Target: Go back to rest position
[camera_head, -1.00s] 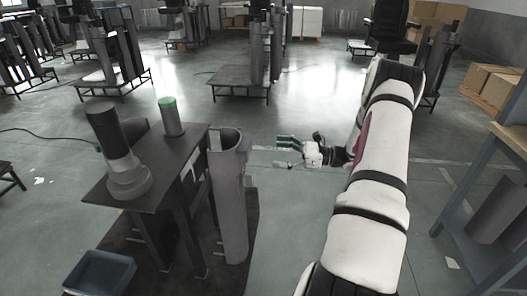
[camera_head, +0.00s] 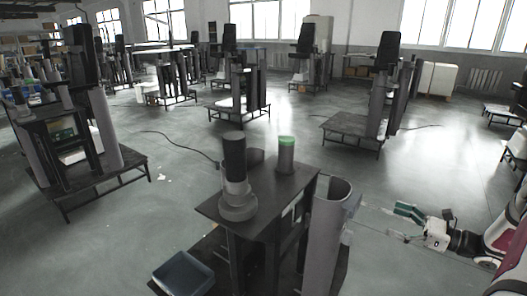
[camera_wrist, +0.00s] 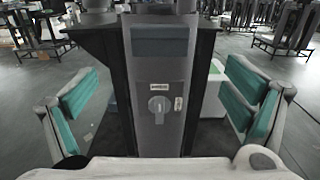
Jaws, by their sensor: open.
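My gripper (camera_head: 408,225) is at the right of the head view, to the right of a grey lift column (camera_head: 328,235) and apart from it. Its green-padded fingers point left toward the column. In the wrist view the two fingers of my gripper (camera_wrist: 165,110) are spread wide with nothing between them. Beyond them stands the column's face (camera_wrist: 158,60) with a dark panel and a round knob (camera_wrist: 158,104). My arm (camera_head: 505,235) reaches in from the right edge.
A dark table (camera_head: 275,195) beside the column bears a dark cylinder on a round base (camera_head: 237,180) and a green-topped grey cylinder (camera_head: 286,155). A blue-grey bin (camera_head: 183,274) is at lower left. Open floor (camera_head: 400,170) lies behind my gripper; more stations stand further back.

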